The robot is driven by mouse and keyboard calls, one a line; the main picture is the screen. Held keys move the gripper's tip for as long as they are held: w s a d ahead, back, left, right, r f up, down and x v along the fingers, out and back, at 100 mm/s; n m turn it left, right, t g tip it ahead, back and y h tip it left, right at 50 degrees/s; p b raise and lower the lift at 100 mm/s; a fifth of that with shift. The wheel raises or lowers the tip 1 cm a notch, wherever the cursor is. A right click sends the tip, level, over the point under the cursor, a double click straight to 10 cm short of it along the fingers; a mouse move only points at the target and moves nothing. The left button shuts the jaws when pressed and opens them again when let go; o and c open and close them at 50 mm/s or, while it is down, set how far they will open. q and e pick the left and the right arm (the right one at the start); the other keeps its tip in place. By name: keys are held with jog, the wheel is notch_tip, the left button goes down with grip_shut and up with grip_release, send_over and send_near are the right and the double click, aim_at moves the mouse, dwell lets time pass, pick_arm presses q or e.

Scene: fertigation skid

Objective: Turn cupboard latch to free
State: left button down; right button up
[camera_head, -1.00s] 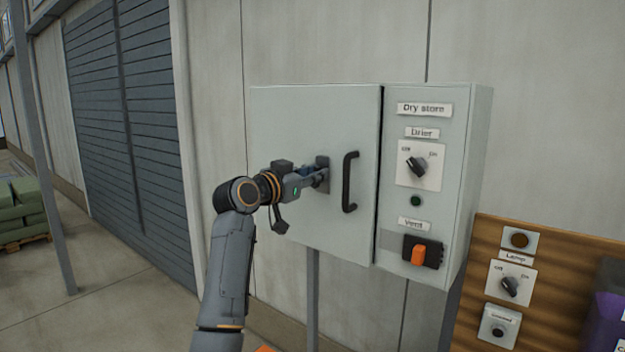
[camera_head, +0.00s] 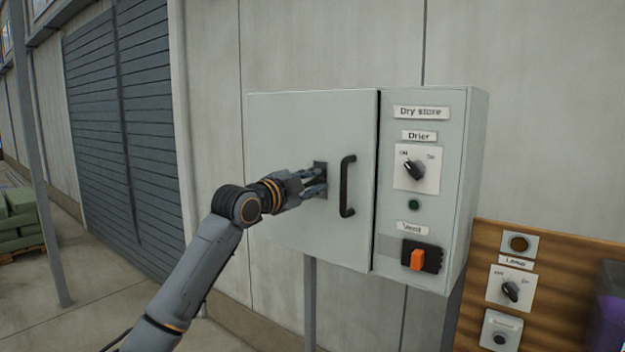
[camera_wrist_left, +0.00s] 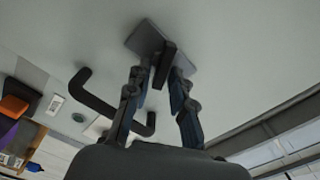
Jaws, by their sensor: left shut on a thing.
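The pale grey-green cupboard door (camera_head: 290,120) is closed, with a black bar handle (camera_head: 347,186) on its right part. The latch is a dark plate (camera_head: 320,170) left of the handle. In the left wrist view the latch shows a dark lever (camera_wrist_left: 165,62) standing out from a grey plate (camera_wrist_left: 143,38). My left gripper (camera_head: 318,184) is at the latch, its fingers (camera_wrist_left: 160,82) on either side of the lever and shut on it. In the head view the gripper hides most of the lever. My right gripper is not in view.
Right of the door, a panel labelled Dry store carries a Drier knob (camera_head: 416,169) and an orange Vent switch (camera_head: 418,259). A wooden board (camera_head: 470,300) with a Lamp knob (camera_head: 510,291) stands lower right. The black handle is close beside my gripper.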

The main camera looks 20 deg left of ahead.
pick_arm(q)
jog(key=m+p, duration=0.2)
jog(key=m, duration=0.2)
jog(key=shift+f, duration=0.15)
jog(key=shift+f+m+p, duration=0.2)
jog(key=shift+m+p, duration=0.3)
jog(key=shift+m, duration=0.3)
jog(key=shift+d, duration=0.1)
jog(key=c, duration=1.4)
grip_release()
jog(key=v, duration=1.2)
